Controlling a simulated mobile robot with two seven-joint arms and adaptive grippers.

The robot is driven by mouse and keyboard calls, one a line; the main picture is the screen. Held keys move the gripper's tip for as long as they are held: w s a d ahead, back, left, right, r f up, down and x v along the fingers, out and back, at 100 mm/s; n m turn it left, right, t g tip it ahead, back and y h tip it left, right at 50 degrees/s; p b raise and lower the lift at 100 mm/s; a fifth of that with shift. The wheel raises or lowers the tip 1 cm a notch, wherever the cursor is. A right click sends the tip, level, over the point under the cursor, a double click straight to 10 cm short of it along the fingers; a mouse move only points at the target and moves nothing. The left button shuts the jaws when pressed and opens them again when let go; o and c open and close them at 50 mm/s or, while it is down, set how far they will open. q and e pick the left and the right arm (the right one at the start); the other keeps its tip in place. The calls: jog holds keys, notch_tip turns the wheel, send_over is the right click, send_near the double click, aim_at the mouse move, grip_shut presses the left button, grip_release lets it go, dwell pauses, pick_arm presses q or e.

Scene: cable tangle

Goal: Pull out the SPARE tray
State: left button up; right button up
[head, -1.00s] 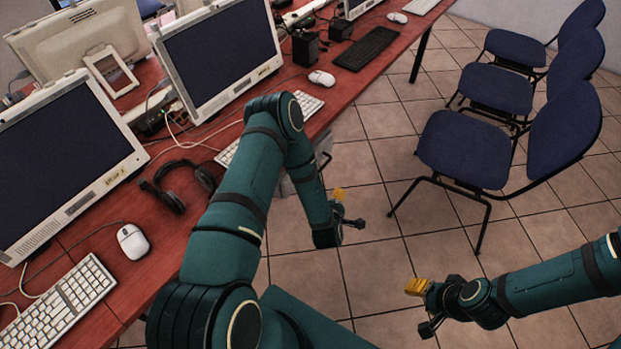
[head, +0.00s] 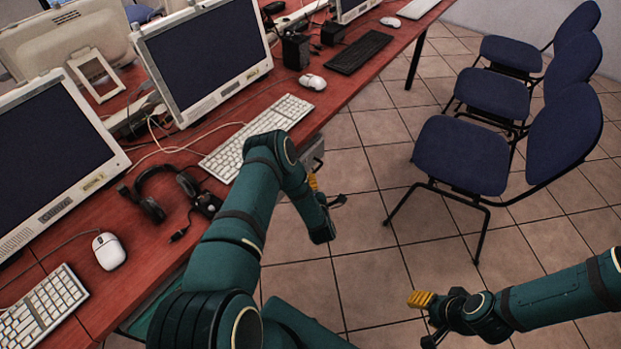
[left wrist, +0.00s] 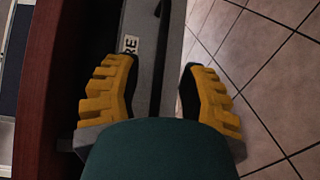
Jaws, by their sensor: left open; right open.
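The grey tray (left wrist: 173,50) shows in the left wrist view, with a white label (left wrist: 130,44) on which only the letters "RE" can be read. The rest of the label is hidden behind a finger. In the head view a small grey part (head: 312,153) shows under the table edge, mostly hidden by my left arm. My left gripper (head: 325,191) is open beside the table edge. In the left wrist view its yellow fingers (left wrist: 158,95) stand on either side of the grey tray; contact cannot be told. My right gripper (head: 427,318) is open and empty over the floor.
The red table (head: 225,115) holds monitors, keyboards, mice, a headset (head: 155,195) and loose cables. Its edge runs close along my left arm. Blue chairs (head: 465,155) stand at the right. The tiled floor between table and chairs is clear.

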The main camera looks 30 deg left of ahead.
pick_arm(q)
jog(key=shift+b+x, duration=0.4)
jog(key=shift+x, duration=1.9)
grip_shut()
